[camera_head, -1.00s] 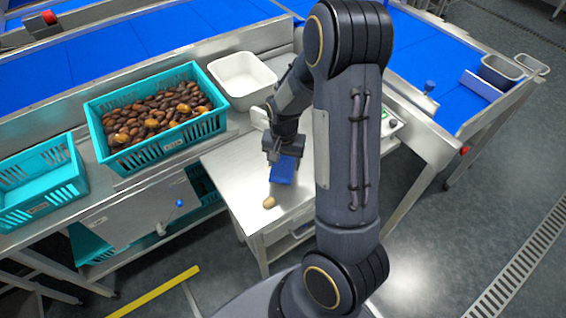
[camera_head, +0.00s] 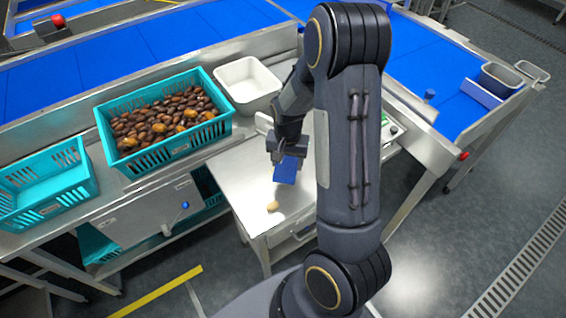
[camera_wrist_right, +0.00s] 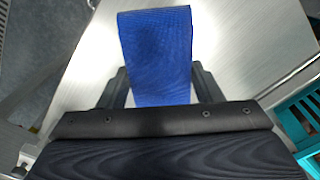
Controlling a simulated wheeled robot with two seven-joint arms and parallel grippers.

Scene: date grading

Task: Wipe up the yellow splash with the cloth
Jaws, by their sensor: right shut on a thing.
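My right gripper (camera_head: 287,150) is shut on the blue cloth (camera_head: 285,172), which hangs from it over the steel side table. The cloth also shows in the right wrist view (camera_wrist_right: 157,55), between the two fingers (camera_wrist_right: 151,88). A small tan oval patch or lump (camera_head: 272,206) is on the tabletop just in front of the cloth, apart from it in the head view. I cannot tell whether it is a splash or a solid thing. No other yellow splash shows on the table; part of the top is hidden by my arm. My left gripper is not in view.
The steel side table (camera_head: 243,188) is otherwise mostly bare. A teal crate of dates (camera_head: 172,150) and an emptier teal crate (camera_head: 50,208) stand to the left. A white bin (camera_head: 250,98) is behind. Blue conveyor belts (camera_head: 150,50) run along the back.

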